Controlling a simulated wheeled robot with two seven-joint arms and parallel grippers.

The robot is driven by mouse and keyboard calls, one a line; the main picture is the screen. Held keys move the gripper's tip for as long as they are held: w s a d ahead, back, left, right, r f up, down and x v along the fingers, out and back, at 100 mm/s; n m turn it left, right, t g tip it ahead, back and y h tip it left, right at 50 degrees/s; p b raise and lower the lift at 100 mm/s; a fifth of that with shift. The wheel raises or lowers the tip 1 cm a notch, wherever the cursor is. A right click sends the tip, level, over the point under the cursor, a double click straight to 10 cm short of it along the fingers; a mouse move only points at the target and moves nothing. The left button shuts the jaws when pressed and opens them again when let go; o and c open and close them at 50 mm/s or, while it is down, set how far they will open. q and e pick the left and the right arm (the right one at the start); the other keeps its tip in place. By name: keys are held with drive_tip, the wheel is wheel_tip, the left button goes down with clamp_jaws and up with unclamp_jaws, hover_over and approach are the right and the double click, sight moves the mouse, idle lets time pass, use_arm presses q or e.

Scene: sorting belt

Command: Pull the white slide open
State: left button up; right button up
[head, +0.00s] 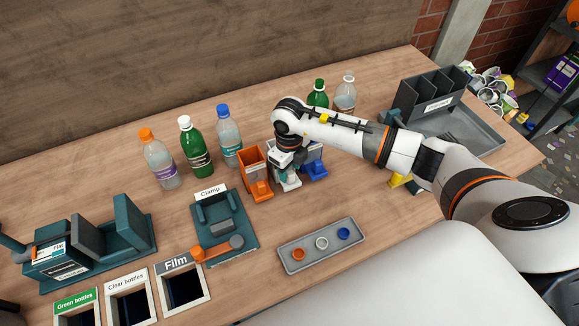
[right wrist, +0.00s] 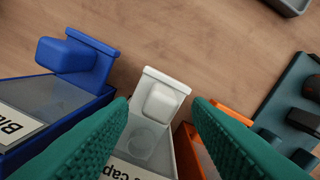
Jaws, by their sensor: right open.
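The white slide (right wrist: 163,98) is the front of a white cap box with a block-shaped knob, between a blue box and an orange box. In the head view its lower front (head: 290,183) shows beneath my right gripper (head: 284,162). In the right wrist view my right gripper's green fingers (right wrist: 161,104) are open, one on each side of the white knob. Whether they touch it I cannot tell. The fingers cover part of the box and its label. My left gripper is not in view.
The blue box (right wrist: 72,58) and the orange box (head: 251,165) stand close on either side. A grey tray (head: 300,263) with three caps lies in front. Several bottles, such as the green one (head: 195,148), stand behind. A clamp fixture (head: 220,222) is at left.

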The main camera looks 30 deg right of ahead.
drive_tip(key=shift+f, duration=0.8)
drive_tip(key=shift+c, duration=0.6)
clamp_jaws()
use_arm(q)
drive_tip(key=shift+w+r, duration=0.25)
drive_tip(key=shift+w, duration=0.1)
